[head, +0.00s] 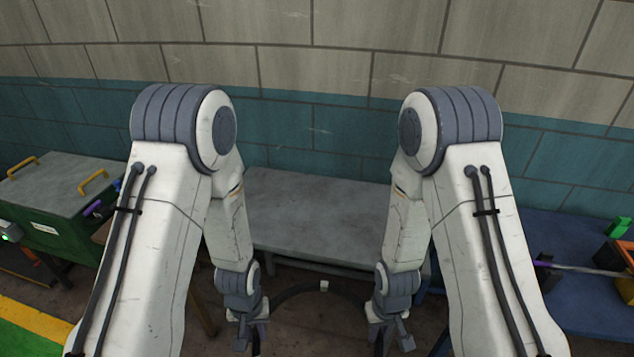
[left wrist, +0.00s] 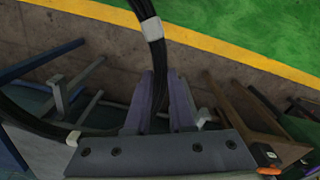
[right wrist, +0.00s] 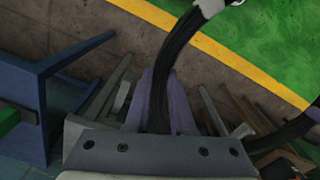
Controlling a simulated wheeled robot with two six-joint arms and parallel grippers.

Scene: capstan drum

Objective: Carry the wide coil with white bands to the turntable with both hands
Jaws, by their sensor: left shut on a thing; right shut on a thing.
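The wide coil is a thin black ring with white bands. In the head view its far arc (head: 297,289) hangs between my two grippers, in front of the grey bench. My left gripper (head: 250,338) is shut on the coil's left side; the left wrist view shows the black strand (left wrist: 155,48) running between its fingers. My right gripper (head: 383,338) is shut on the right side; the strand (right wrist: 178,65) passes between its fingers in the right wrist view. The coil's near part is outside the head view. I cannot make out the turntable in any view.
A grey-topped bench (head: 320,230) stands ahead against the wall. A green chest (head: 50,232) with yellow handles is at the left. A blue table (head: 580,272) with an orange bin (head: 613,258) is at the right. Green floor (left wrist: 265,25) with a yellow stripe (left wrist: 200,42) shows clear.

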